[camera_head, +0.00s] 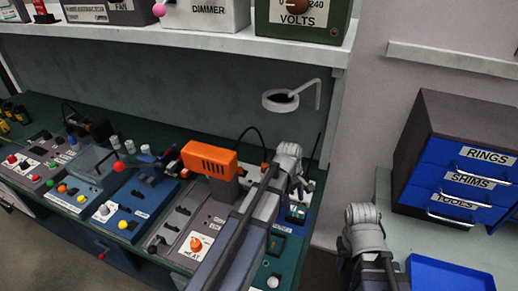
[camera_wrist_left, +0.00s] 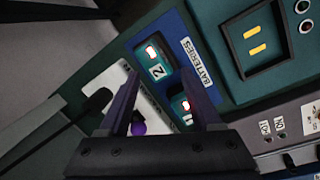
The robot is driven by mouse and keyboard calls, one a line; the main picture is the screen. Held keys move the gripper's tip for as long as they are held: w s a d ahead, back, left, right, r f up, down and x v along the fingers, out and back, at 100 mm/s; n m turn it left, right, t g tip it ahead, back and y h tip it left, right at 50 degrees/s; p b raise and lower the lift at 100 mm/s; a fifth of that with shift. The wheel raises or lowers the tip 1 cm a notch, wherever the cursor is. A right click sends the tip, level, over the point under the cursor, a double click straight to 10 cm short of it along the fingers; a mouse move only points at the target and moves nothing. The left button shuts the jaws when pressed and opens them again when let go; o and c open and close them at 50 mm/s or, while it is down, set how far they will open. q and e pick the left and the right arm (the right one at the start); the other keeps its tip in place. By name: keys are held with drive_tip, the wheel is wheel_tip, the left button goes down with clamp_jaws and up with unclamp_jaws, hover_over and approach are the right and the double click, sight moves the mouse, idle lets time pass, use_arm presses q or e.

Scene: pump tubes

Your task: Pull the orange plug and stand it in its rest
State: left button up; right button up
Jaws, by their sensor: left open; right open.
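A small orange piece (camera_head: 265,168), which may be the orange plug, shows beside the end of a black cable (camera_head: 252,130). It is partly hidden by my left arm, so I cannot tell if it is seated. My left gripper (camera_head: 301,188) hangs over the bench's right end. I cannot pick out the plug's rest. My right arm is at the lower right; its fingers do not show.
A large orange tool body (camera_head: 209,159) stands left of my left arm. Control boxes with knobs crowd the bench. A battery panel (camera_wrist_left: 187,70) lies beside the left fingers. A ring bracket (camera_head: 281,101) is on the back wall. A drawer cabinet (camera_head: 440,150) and blue tray (camera_head: 450,275) are right.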

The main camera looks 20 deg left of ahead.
use_arm(q)
drive_tip(key=shift+o, duration=0.4)
drive_tip(key=w+a+r+n+t+p, duration=0.1)
drive_tip(key=w+a+r+n, duration=0.2)
drive_tip(key=w+a+n, duration=0.3)
drive_tip(key=shift+w+a+n+h+p, duration=0.35)
drive_tip(key=shift+a+n, duration=0.25)
drive_tip(key=shift+a, duration=0.35)
wheel_tip(320, 180, up, 2)
drive_tip(key=r+n+t+p, duration=0.1)
drive_tip(key=n+t+p, duration=0.1)
drive_tip(key=n, duration=0.7)
hover_over(264, 163)
drive_tip(key=s+a, duration=0.2)
drive_tip(key=shift+d+f+h, duration=0.25)
drive_tip(key=shift+f, duration=0.05)
drive_tip(key=shift+f+b, duration=0.1)
drive_tip(key=shift+b, duration=0.25)
drive_tip(key=b+x, duration=0.7)
drive_tip(key=shift+d+f, duration=0.1)
drive_tip(key=shift+f, duration=0.25)
drive_tip(key=shift+r, duration=0.1)
drive_tip(key=shift+c, duration=0.2)
